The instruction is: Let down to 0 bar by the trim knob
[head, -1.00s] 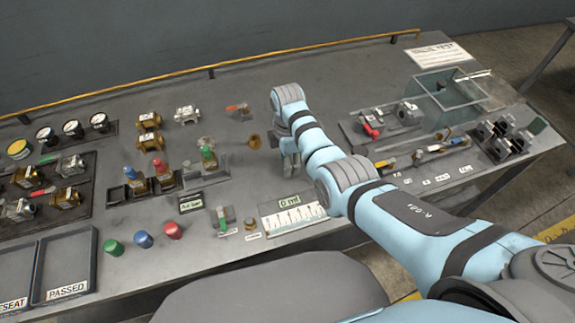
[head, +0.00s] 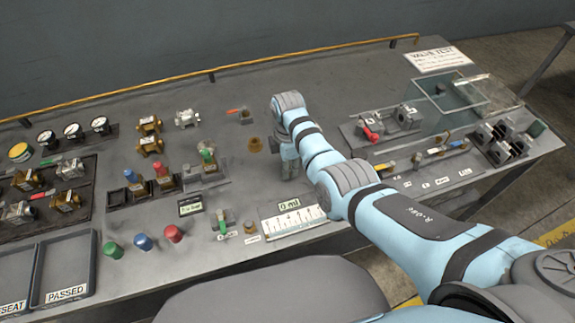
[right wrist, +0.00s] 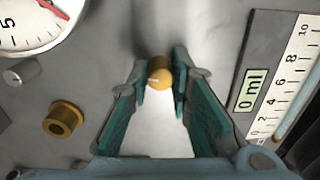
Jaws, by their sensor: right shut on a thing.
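A small round brass knob (right wrist: 160,75), seemingly the trim knob, sits between the fingertips of my right gripper (right wrist: 161,77) in the right wrist view. The teal-padded fingers are shut on it from both sides. In the head view my right gripper (head: 290,172) points down at the bench, and the knob is hidden behind it. A round white gauge (right wrist: 30,22) with a red needle is cut off at the upper left of the wrist view, so its full reading cannot be told. A small display (head: 190,208) on the bench is too small to read surely. My left gripper is not in view.
A measuring panel (head: 291,222) reading 0 ml lies just in front of my right gripper; it also shows in the wrist view (right wrist: 285,85). A brass socket (head: 254,145) stands to the left. Valves crowd the bench's left; a clear box (head: 455,97) stands right.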

